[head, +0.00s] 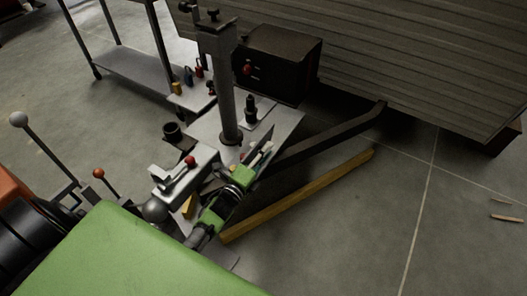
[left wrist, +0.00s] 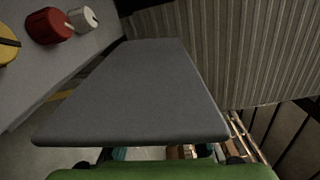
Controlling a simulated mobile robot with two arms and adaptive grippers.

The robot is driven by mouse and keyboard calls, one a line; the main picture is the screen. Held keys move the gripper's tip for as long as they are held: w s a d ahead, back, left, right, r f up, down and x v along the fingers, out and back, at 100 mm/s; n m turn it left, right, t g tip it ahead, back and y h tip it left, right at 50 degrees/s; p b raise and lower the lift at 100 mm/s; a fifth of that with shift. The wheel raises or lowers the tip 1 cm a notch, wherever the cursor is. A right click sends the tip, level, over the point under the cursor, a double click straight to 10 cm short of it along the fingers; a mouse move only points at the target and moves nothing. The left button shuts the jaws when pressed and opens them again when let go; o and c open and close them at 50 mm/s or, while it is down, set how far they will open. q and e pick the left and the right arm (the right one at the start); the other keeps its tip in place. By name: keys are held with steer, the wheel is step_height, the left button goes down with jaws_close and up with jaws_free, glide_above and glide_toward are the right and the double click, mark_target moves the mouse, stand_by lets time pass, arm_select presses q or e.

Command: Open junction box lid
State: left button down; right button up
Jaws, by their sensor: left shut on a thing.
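The junction box (head: 256,158) sits on the trailer's front frame, beside the jack post, with small light and red parts showing inside it. Its grey lid (head: 263,138) stands raised at a tilt. In the left wrist view the lid (left wrist: 140,85) is a flat grey panel filling the middle, with box contents (left wrist: 182,152) showing past its near edge. My left gripper (head: 241,178), green and black, is at the box and shut on the lid's near edge; its fingertips are partly hidden. My right gripper is not in view.
The jack post (head: 228,95) stands close behind the box. A black cabinet (head: 285,62) and the ribbed camper wall (head: 420,55) are further back. The coupler (head: 180,170) is at left. A wooden beam (head: 300,195) lies on the right; floor beyond it is mostly clear.

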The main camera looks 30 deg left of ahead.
arm_select(q)
steer(key=shift+d, duration=0.2)
stand_by(0.3)
steer(key=c, duration=1.7)
jaws_free()
steer(key=shift+f, duration=0.1)
steer(key=shift+s, duration=0.15)
steer(key=s, duration=0.7)
steer(key=s+a, duration=0.1)
steer(key=s, duration=0.3)
steer(key=shift+s, duration=0.35)
